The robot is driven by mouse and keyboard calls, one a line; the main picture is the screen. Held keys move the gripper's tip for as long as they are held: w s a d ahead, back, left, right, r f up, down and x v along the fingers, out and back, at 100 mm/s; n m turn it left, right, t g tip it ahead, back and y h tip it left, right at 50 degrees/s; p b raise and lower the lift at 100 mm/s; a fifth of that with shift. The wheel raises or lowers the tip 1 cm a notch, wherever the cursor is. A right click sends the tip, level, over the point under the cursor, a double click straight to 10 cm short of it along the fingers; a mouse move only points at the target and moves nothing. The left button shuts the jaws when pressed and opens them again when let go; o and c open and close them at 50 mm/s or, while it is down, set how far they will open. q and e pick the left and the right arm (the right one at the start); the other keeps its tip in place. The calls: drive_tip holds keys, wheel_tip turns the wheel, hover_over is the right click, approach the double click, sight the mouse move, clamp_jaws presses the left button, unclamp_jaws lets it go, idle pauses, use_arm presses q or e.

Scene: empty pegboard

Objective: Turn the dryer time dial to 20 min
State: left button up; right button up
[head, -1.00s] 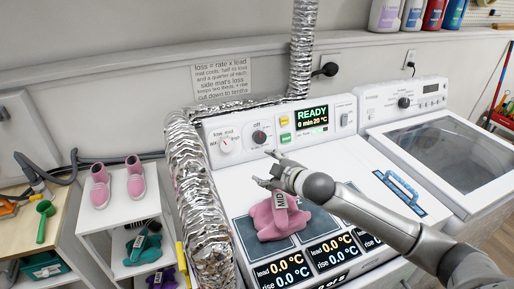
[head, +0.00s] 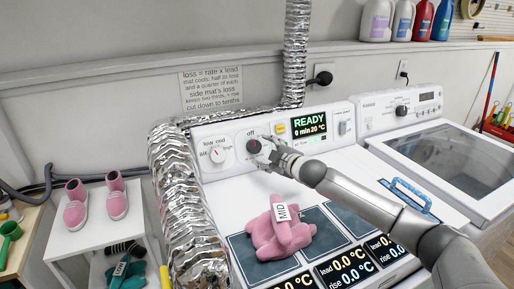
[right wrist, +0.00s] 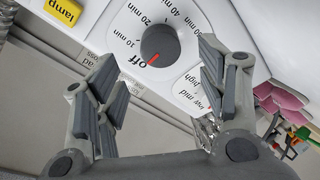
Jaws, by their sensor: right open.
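The dryer time dial (head: 254,146) is a dark round knob on the dryer's white panel. In the right wrist view, the dial (right wrist: 160,42) has a red pointer mark toward "off", with 10, 20, 30 and 40 min labels around it. My right gripper (head: 267,152) is open and empty, its fingertips close to the dial at its right in the head view. In the right wrist view its fingers (right wrist: 157,68) stand apart on either side below the dial; contact cannot be told. The display (head: 309,125) reads READY, 0 min 20 °C. My left gripper is not in view.
A second dial (head: 217,154) with low, mid and high labels sits left of the time dial. A yellow lamp button (right wrist: 63,10) is close by. A foil duct (head: 183,205) runs at left. A pink bundle tagged MID (head: 278,235) lies on the dryer top.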

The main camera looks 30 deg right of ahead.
sight(256, 148)
drive_tip(key=x, duration=0.4)
drive_tip(key=shift+w+p, duration=0.2)
drive_tip(key=shift+p, duration=0.1)
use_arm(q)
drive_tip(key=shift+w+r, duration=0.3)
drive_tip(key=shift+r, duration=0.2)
use_arm(e)
drive_tip(key=shift+x, duration=0.8)
drive_tip(key=shift+f, duration=0.1)
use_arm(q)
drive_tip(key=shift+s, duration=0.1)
use_arm(e)
drive_tip(key=c, duration=1)
